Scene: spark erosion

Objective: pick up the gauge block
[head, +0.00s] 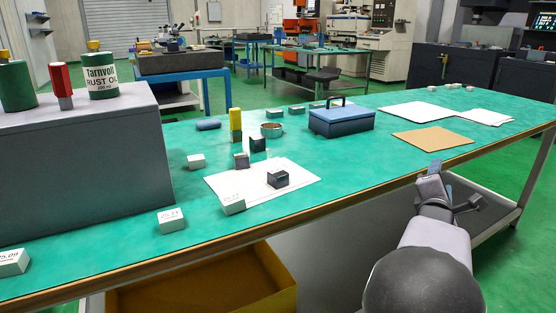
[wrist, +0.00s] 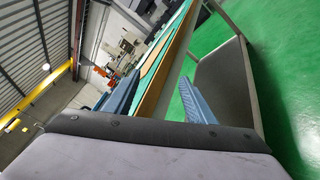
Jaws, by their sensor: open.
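Several small blocks lie on the green bench top in the head view, and I cannot tell for sure which is the gauge block. A dark grey block (head: 278,180) sits on a white sheet (head: 240,181). Pale blocks with printed numbers lie nearby: one at the sheet's front edge (head: 233,207), one farther left (head: 171,221) and one at the far left (head: 14,262). My gripper (head: 439,177) is open and empty at the bench's front edge, well right of the blocks. Its two blue fingers (wrist: 158,97) stand apart in the wrist view, with no block between them.
A blue lidded box (head: 341,122) with a handle stands behind the sheet. A yellow-topped block (head: 235,120) and a metal ring (head: 271,130) are near it. A large grey block (head: 85,165) carries cans at left. A brown sheet (head: 432,140) lies near my gripper.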

